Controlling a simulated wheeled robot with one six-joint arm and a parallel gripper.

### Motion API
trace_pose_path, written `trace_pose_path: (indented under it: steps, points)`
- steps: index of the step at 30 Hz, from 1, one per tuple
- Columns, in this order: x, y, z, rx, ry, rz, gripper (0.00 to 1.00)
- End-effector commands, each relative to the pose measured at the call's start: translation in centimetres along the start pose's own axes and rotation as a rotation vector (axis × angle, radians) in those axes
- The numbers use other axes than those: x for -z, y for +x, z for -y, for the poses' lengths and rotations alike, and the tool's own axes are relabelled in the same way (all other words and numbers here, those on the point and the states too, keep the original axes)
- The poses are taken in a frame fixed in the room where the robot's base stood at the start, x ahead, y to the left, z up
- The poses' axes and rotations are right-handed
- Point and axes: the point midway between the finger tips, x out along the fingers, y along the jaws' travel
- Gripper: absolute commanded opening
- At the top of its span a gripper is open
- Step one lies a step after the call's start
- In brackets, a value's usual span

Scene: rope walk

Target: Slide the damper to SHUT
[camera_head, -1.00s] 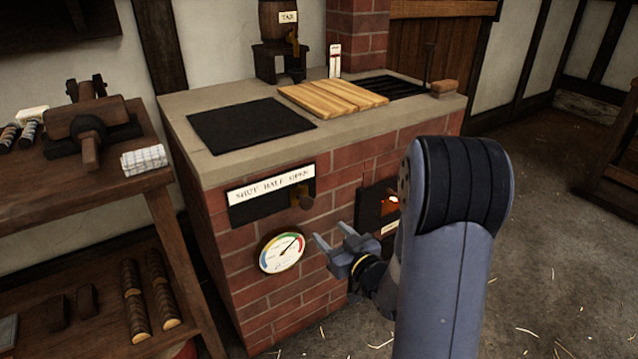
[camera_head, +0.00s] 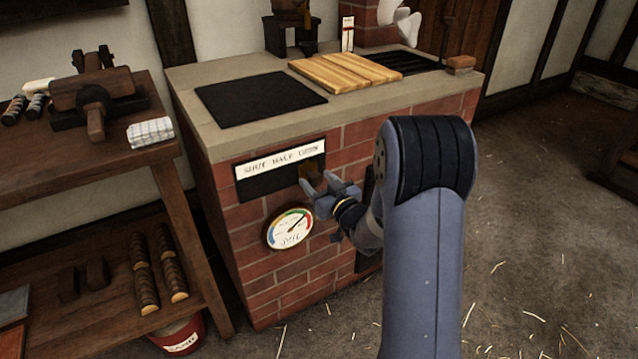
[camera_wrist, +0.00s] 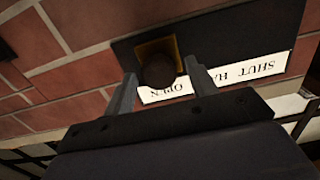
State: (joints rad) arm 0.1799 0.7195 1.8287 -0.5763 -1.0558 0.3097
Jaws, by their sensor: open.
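The damper is a dark slot plate (camera_head: 262,181) on the brick front, with a white label strip (camera_head: 281,157) reading SHUT, HALF, OPEN from left to right. Its knob (camera_wrist: 158,71) is dark and round on a brass-coloured slider (camera_wrist: 150,50), at the OPEN end. My gripper (camera_head: 314,186) is open in front of the knob, which it mostly hides in the head view. In the wrist view my gripper's fingers (camera_wrist: 162,88) stand on either side of the knob. I cannot tell whether either finger touches it.
A round gauge (camera_head: 290,229) sits on the bricks just below the damper. The stone counter (camera_head: 225,139) overhangs above and carries a black plate (camera_head: 260,98) and wooden boards (camera_head: 345,72). A wooden workbench (camera_head: 85,180) stands at left.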

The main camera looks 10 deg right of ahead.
Motion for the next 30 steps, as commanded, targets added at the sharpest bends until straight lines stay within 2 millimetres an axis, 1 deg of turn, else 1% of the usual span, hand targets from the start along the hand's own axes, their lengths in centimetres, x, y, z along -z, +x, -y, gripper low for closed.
trace_pose_path:
  steps: [7,8,27,30]
  points:
    - [0.02,0.08,0.0,0.0,0.0,0.0,0.54]
    - [0.02,0.07,-0.01,0.0,0.0,0.0,0.53]
    - [0.03,0.04,-0.01,0.0,0.0,0.0,0.0]
    - [0.02,0.04,-0.01,0.0,0.0,0.0,0.0]
